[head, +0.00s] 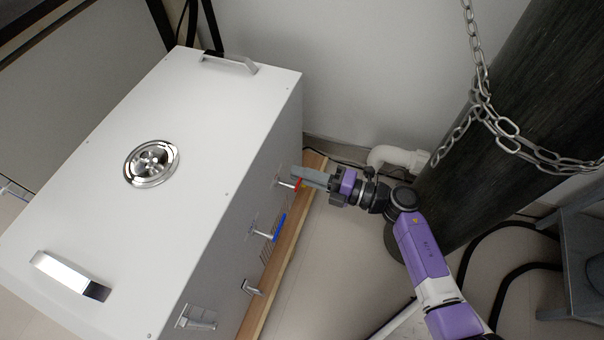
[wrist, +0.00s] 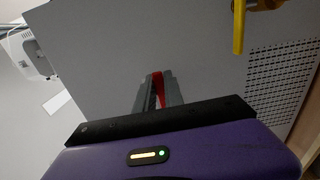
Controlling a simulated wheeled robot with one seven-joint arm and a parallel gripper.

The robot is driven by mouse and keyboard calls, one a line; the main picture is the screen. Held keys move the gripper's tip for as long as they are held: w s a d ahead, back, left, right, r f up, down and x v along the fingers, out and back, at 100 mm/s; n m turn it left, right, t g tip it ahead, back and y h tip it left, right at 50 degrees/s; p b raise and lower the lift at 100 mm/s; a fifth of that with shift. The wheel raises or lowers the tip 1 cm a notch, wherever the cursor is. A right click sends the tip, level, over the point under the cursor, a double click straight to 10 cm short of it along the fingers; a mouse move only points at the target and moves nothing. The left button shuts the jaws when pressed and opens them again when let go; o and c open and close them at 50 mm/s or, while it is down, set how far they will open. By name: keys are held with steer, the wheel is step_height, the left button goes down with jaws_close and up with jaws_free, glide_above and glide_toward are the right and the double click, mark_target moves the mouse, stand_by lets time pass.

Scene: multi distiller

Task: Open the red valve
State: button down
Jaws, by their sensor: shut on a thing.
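The red valve (head: 298,184) is a small red lever on a metal stem on the side face of the white box. My gripper (head: 304,178) reaches it from the right, and its grey fingers cover part of the lever. In the wrist view my gripper (wrist: 158,90) has its two fingers close together around the red valve (wrist: 158,90), with a red strip showing between them. The gripper is shut on the lever. The stem behind the fingers is mostly hidden in the wrist view.
The white box (head: 200,110) has a blue-handled valve (head: 278,228) near the red one. A yellow handle (wrist: 239,28) shows in the wrist view, beside a perforated vent (wrist: 283,85). A dark column with chain (head: 500,130) stands right of my arm. Floor beside the box is open.

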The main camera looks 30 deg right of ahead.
steer(key=shift+s, duration=0.1)
stand_by(0.3)
steer(key=c, duration=1.4)
jaws_free()
steer(key=shift+c, duration=0.2)
steer(key=shift+r, duration=0.15)
steer(key=o, duration=0.7)
steer(key=r+p, duration=0.2)
steer(key=r, duration=0.2)
steer(key=r+p, duration=0.2)
steer(key=r, duration=0.2)
steer(key=r+p, duration=0.2)
steer(key=r, duration=0.2)
steer(key=shift+w+p, duration=0.25)
steer(key=shift+p, duration=0.1)
steer(key=shift+o, duration=0.2)
step_height(320, 180, up, 7)
steer(key=p, duration=0.3)
steer(key=shift+f, duration=0.2)
steer(key=shift+s+d+r+p, duration=0.2)
steer(key=shift+r+p, duration=0.2)
steer(key=shift+r, duration=0.2)
steer(key=c, duration=0.7)
steer(key=shift+a, duration=0.15)
steer(key=shift+c, duration=0.2)
